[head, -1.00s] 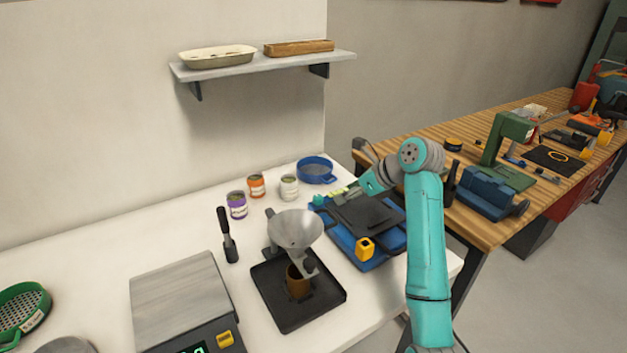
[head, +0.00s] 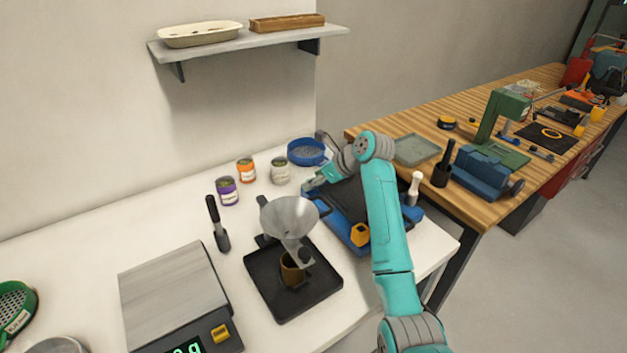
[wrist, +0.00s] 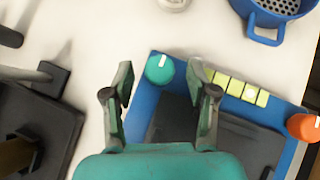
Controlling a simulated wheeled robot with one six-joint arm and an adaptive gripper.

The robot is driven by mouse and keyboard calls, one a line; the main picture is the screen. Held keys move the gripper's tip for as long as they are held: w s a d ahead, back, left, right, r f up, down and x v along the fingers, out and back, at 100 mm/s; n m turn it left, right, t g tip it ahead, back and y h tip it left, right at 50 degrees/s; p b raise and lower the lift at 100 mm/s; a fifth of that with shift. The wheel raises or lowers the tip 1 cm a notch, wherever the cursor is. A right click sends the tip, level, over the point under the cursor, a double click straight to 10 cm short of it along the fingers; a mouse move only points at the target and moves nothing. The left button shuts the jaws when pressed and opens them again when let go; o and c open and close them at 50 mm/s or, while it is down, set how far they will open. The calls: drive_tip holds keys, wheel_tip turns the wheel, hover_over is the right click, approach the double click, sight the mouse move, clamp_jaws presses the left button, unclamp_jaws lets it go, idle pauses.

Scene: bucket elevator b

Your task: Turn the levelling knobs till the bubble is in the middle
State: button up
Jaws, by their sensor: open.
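The blue levelling device (head: 337,227) with a dark top plate (wrist: 240,140) stands on the white table, partly hidden by my arm in the head view. In the wrist view it has a teal knob (wrist: 160,68) with a white pointer mark at its far left corner and an orange knob (wrist: 303,128) at the right. A yellow knob (head: 360,235) shows at its near corner in the head view. A row of yellow-green segments (wrist: 235,87) runs along the far edge; one has a pale spot, perhaps the bubble. My gripper (wrist: 160,78) is open and empty, its fingers either side of the teal knob in the picture; contact is unclear.
A funnel (head: 290,217) stands over a black tray (head: 265,290) left of the device. Small jars (head: 280,170) and a blue sieve (head: 307,152) stand behind. A scale (head: 175,290) is at the left. A wooden bench (head: 430,130) stands to the right.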

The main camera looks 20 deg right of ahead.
drive_tip(key=shift+w+a+f, duration=0.2)
drive_tip(key=shift+w+f, duration=0.05)
drive_tip(key=shift+f, duration=0.1)
clamp_jaws()
drive_tip(key=shift+n, duration=0.4)
drive_tip(key=n+g+y, duration=0.1)
drive_tip(key=n, duration=0.1)
drive_tip(key=n+g+y, duration=0.1)
drive_tip(key=n+g, duration=0.1)
drive_tip(key=shift+w+d+r+n, duration=0.1)
drive_tip(key=shift+w+d+n, duration=0.1)
drive_tip(key=shift+n, duration=0.2)
drive_tip(key=shift+w+n+g+y, duration=0.1)
drive_tip(key=shift+n+g+y, duration=0.4)
drive_tip(key=shift+n+g, duration=1.6)
drive_tip(key=shift+n, duration=0.4)
